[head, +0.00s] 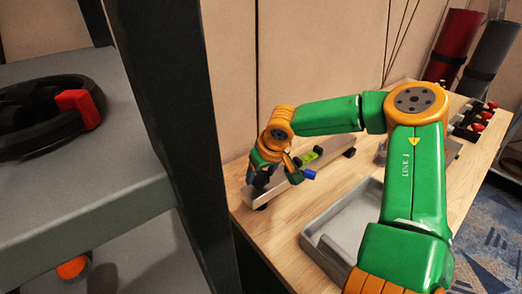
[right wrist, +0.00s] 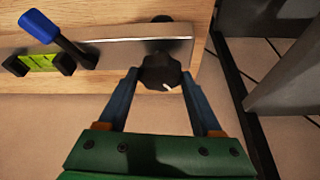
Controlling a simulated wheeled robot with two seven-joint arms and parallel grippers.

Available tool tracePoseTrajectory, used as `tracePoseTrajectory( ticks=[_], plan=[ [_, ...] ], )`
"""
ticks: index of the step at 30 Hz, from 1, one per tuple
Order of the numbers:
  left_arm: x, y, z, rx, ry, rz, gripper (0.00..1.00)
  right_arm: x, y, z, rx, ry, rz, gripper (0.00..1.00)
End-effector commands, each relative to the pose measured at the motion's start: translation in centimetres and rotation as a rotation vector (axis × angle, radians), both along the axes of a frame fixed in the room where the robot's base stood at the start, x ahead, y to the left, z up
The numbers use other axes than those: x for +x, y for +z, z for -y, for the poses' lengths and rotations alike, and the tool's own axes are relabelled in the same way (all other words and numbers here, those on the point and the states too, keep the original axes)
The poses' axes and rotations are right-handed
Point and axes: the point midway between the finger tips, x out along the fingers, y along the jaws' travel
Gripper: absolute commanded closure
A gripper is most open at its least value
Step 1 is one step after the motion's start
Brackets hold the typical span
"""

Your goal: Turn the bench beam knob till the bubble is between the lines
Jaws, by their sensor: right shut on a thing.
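The metal bench beam (head: 337,146) lies on the wooden bench near the wall; it also crosses the right wrist view (right wrist: 132,53). The dark knob (right wrist: 160,72), with a pale mark on it, is at the beam's end. My right gripper (right wrist: 160,80) is shut on the knob, one finger on each side. In the head view my right gripper (head: 265,177) is at the beam's near left end and covers the knob. The green vial (right wrist: 39,62) sits on the beam between dark holders; it is too small to tell where the bubble is. My left gripper is not in view.
A blue-tipped lever (right wrist: 38,26) stands out from the beam beside the vial. A grey tray (head: 318,231) is on the bench to the right of the beam. A dark shelf post (head: 178,120) rises at the left. Red-tipped items (head: 478,120) stand at the bench's far end.

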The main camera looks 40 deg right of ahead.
Motion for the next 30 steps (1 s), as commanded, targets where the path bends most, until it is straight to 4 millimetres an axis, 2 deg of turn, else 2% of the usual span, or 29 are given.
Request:
tracePoseTrajectory(
  ticks=[9,14,20,30],
  plan=[
    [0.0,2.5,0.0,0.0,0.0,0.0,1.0,0.0,0.4,0.1,0.003,0.213,0.003,0.89],
    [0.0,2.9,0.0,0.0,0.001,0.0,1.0,0.0,0.1,0.3,0.003,0.362,0.005,0.89],
    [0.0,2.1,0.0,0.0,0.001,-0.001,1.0,0.1,-0.2,0.4,0.001,0.553,0.007,0.89],
    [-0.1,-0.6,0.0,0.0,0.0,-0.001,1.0,0.2,-0.4,0.6,-0.003,0.876,0.01,0.89]
  ],
)
